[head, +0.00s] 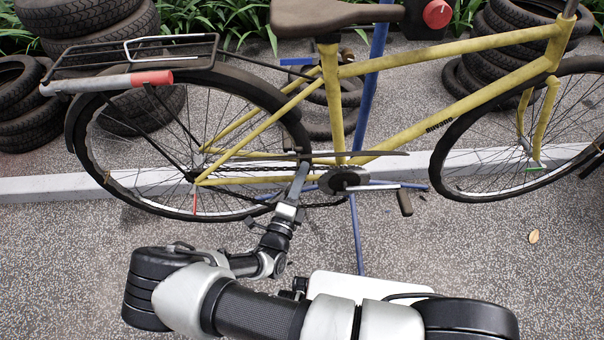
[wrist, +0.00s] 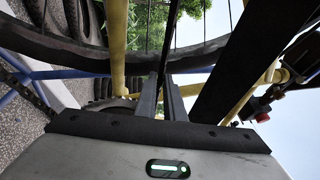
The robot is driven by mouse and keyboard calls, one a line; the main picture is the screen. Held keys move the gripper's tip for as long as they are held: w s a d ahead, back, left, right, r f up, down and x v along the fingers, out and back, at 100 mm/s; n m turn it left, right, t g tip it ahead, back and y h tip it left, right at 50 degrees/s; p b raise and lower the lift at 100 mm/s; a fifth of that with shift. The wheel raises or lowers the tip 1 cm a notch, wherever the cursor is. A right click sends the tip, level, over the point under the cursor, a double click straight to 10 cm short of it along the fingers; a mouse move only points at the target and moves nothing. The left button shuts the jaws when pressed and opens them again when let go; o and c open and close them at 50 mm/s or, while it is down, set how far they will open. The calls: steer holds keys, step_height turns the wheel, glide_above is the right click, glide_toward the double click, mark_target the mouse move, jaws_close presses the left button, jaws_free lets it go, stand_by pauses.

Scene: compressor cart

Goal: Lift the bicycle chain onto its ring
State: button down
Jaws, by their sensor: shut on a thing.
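The yellow bicycle (head: 440,125) stands side-on with its rear wheel at the left. Its dark chain (head: 250,169) runs from the rear hub toward the crank, and a lower run sags below the frame tube. The dark chainring (head: 345,179) sits at the crank. My gripper (head: 302,163) is just left of the chainring, at the upper chain run, and its fingers are shut. In the wrist view a thin dark strip, which looks like the chain (wrist: 171,40), lies between the fingers (wrist: 173,95). The exact contact is small and partly hidden by the fingers.
A dark flat guard (head: 365,155) reaches right from near my fingertips, above the chainring. The crank pedal (head: 405,203) hangs at the right. A blue stand (head: 357,235) supports the bicycle. Tyre stacks (head: 90,25) and a white kerb (head: 45,188) lie behind. Paving in front is clear.

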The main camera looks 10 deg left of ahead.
steer(key=shift+r, duration=0.1)
stand_by(0.7)
steer(key=shift+w+r+n+y+p, duration=0.3)
steer(key=shift+w+r+n+p, duration=0.1)
steer(key=shift+r+p, duration=0.15)
steer(key=c, duration=1.9)
jaws_free()
steer(key=shift+r, duration=0.15)
steer(key=shift+o, duration=0.3)
steer(key=shift+s, duration=0.1)
steer(key=s+a+f+p, duration=0.1)
steer(key=s+a+f, duration=0.1)
steer(key=s, duration=1.4)
steer(key=shift+s+a+f, duration=0.15)
steer(key=shift+s+f, duration=0.25)
steer(key=shift+f, duration=0.25)
